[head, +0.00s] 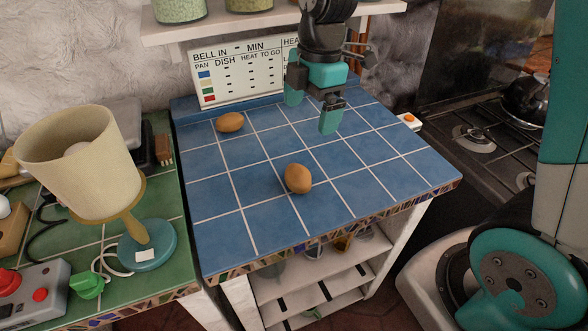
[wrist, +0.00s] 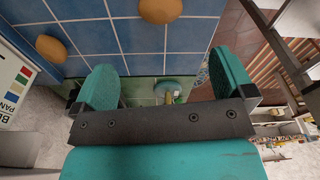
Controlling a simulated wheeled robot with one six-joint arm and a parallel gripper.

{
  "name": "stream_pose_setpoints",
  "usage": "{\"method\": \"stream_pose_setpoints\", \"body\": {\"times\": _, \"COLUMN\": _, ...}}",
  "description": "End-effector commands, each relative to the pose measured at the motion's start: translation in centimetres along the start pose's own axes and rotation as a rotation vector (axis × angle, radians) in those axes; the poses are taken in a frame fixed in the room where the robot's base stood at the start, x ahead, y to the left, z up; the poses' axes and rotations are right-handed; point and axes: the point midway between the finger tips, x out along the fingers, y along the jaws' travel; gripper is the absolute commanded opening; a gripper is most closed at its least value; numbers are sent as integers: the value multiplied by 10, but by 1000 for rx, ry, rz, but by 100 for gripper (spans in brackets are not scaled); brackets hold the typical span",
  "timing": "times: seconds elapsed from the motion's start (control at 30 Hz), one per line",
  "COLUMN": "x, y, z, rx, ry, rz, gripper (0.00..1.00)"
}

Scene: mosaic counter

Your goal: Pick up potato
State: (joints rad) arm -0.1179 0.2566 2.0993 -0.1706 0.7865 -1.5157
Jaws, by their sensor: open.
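Two brown, oval potatoes lie apart on the blue tiled counter (head: 345,188). One potato (head: 298,178) is near the middle front of the tiles; it shows cut off at the top edge of the wrist view (wrist: 160,10). The other potato (head: 230,122) lies at the back left, close to the sign; it shows at the left in the wrist view (wrist: 51,49). My gripper (head: 311,108) is open and empty, with its teal fingers apart above the back part of the counter, to the right of the back potato. It touches neither potato.
A menu sign (head: 250,73) stands along the back edge under a shelf (head: 215,28). A lamp (head: 75,150) and a grey box with a red button (head: 35,290) stand on the green counter at left. A stove (head: 470,140) is at right. Most blue tiles are bare.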

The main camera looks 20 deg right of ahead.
Motion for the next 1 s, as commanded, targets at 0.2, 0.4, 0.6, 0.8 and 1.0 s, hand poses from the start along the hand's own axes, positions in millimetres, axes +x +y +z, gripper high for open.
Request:
{"method": "stream_pose_setpoints", "body": {"times": 0.2, "x": 51, "y": 0, "z": -9, "rx": -16, "ry": 1, "rz": -10, "gripper": 100}}
{"method": "stream_pose_setpoints", "body": {"times": 0.4, "x": 91, "y": 1, "z": -9, "rx": -17, "ry": 0, "rz": -7, "gripper": 100}}
{"method": "stream_pose_setpoints", "body": {"times": 0.6, "x": 107, "y": 1, "z": -8, "rx": -15, "ry": 0, "rz": -3, "gripper": 100}}
{"method": "stream_pose_setpoints", "body": {"times": 0.8, "x": 130, "y": -1, "z": -5, "rx": -12, "ry": 0, "rz": -9, "gripper": 100}}
{"method": "stream_pose_setpoints", "body": {"times": 1.0, "x": 155, "y": 0, "z": -4, "rx": -13, "ry": 0, "rz": -3, "gripper": 100}}
